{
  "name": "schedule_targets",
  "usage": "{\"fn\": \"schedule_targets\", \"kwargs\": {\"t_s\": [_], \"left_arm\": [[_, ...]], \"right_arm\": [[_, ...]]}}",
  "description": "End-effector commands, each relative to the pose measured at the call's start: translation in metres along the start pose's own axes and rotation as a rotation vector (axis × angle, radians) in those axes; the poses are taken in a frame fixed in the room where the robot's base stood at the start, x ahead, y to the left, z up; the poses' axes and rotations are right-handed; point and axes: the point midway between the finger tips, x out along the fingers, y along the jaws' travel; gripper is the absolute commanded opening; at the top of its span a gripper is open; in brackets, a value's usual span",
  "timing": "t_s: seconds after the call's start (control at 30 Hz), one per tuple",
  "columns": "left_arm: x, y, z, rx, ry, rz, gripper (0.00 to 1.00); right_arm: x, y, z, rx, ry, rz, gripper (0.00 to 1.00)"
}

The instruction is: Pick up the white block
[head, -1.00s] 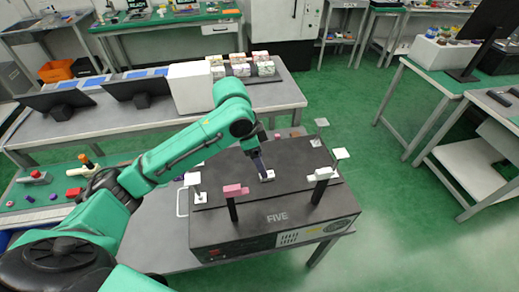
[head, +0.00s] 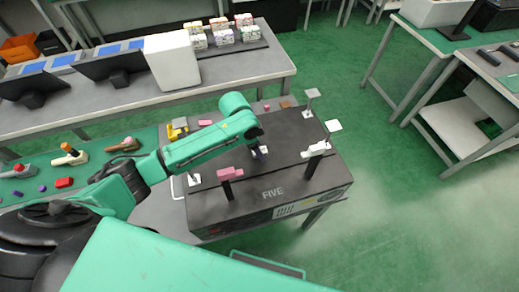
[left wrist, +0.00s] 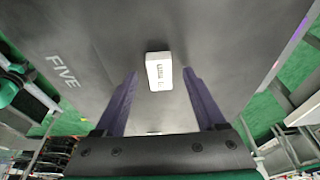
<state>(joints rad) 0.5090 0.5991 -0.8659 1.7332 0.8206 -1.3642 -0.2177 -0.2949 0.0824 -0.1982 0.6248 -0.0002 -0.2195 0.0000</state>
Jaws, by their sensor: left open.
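The white block (left wrist: 159,71) lies on the black top of the box marked FIVE. In the left wrist view it shows between the fingertips of my left gripper (left wrist: 160,74), whose two purple fingers are apart and empty. In the head view the gripper (head: 259,154) points down at the white block (head: 264,149), which is partly hidden behind it. I cannot tell the exact height of the fingertips above the top. My right gripper is in neither view.
The black box (head: 215,205) carries posts around the block, including a pink-topped one (head: 229,173) and a white-topped one (head: 316,150) in front. A bench with monitors (head: 115,68) lies behind.

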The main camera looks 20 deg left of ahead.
Motion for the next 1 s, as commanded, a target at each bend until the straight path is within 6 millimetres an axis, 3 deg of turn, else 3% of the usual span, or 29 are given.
{"fn": "schedule_targets", "kwargs": {"t_s": [0.2,0.23,0.4,0.43,0.77,0.87,1.0], "left_arm": [[0.005,0.0,0.0,0.001,0.0,-0.001,0.72],[0.005,0.0,0.0,0.001,0.0,-0.001,0.69],[0.005,0.0,0.0,0.0,0.0,-0.001,0.04],[0.005,0.0,0.0,0.0,0.0,-0.001,0.0],[0.001,-0.001,-0.001,0.0,0.001,-0.002,0.0],[-0.007,-0.001,-0.004,0.0,0.002,-0.002,0.0],[-0.035,-0.001,-0.012,0.002,0.005,-0.004,0.0]], "right_arm": [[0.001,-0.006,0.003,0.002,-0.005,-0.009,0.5],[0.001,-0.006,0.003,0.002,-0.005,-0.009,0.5],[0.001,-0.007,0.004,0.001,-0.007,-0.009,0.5],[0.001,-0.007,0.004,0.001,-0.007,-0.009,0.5],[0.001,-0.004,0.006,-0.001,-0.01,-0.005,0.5],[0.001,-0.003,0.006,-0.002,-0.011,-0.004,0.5],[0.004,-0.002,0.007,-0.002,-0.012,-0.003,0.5]]}}
